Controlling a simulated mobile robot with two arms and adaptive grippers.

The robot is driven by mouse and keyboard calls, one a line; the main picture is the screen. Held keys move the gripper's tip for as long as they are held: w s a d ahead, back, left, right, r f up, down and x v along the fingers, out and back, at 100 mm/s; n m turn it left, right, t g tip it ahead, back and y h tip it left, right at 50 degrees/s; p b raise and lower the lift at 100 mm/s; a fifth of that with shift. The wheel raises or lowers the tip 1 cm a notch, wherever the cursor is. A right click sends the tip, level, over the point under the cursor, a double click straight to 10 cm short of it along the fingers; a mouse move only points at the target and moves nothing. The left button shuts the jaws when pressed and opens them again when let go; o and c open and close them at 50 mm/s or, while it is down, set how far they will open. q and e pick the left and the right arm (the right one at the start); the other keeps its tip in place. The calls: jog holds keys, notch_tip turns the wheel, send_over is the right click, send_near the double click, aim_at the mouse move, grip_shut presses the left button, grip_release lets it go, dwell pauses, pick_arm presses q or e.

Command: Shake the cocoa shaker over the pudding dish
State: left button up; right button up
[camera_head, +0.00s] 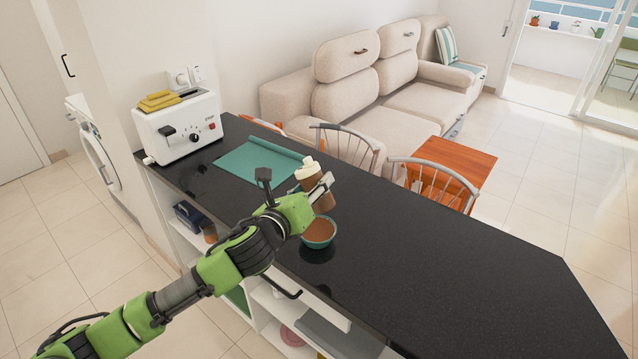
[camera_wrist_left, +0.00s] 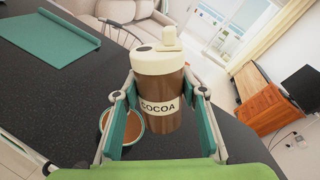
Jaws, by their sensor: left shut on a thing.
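The cocoa shaker (camera_wrist_left: 160,95) is a brown bottle with a cream lid and a COCOA label. It also shows in the head view (camera_head: 323,196). My left gripper (camera_head: 317,196) is shut on the shaker, with one finger on each side of it in the left wrist view (camera_wrist_left: 164,122). The shaker is roughly upright, slightly tilted. The pudding dish (camera_head: 319,245), a small teal bowl with brown contents, stands on the black counter just below the gripper. In the left wrist view the dish (camera_wrist_left: 141,122) is partly hidden by the finger and shaker. My right gripper is not in view.
The black counter (camera_head: 430,255) is clear to the right. A teal mat (camera_head: 250,160) lies behind the gripper, and a white toaster (camera_head: 180,128) stands at the far left end. Chairs (camera_head: 435,180) line the counter's far side.

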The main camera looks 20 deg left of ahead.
aim_at(303, 187)
pick_arm(q)
jog(key=shift+s+a+r+m+t+y, duration=0.15)
jog(key=shift+s+a+m+t, duration=0.05)
jog(key=shift+s+a+m, duration=0.35)
jog(key=shift+s+a+r+m+t+y, duration=0.1)
jog(key=shift+s+a+m+t+y, duration=0.1)
jog(key=shift+s+a+m, duration=0.35)
jog(key=shift+s+a+r+m+t+b, duration=0.15)
jog(key=shift+s+a+m+b, duration=0.15)
jog(key=shift+s+m, duration=0.25)
jog(key=shift+s+a+r+m+t+b, duration=0.2)
jog(key=shift+s+a+m, duration=0.2)
jog(key=shift+m, duration=0.2)
jog(key=shift+s+a+r+m+t+b, duration=0.1)
jog(key=shift+s+a+m+t+b, duration=0.15)
jog(key=shift+s+m, duration=0.3)
jog(key=shift+a, duration=0.1)
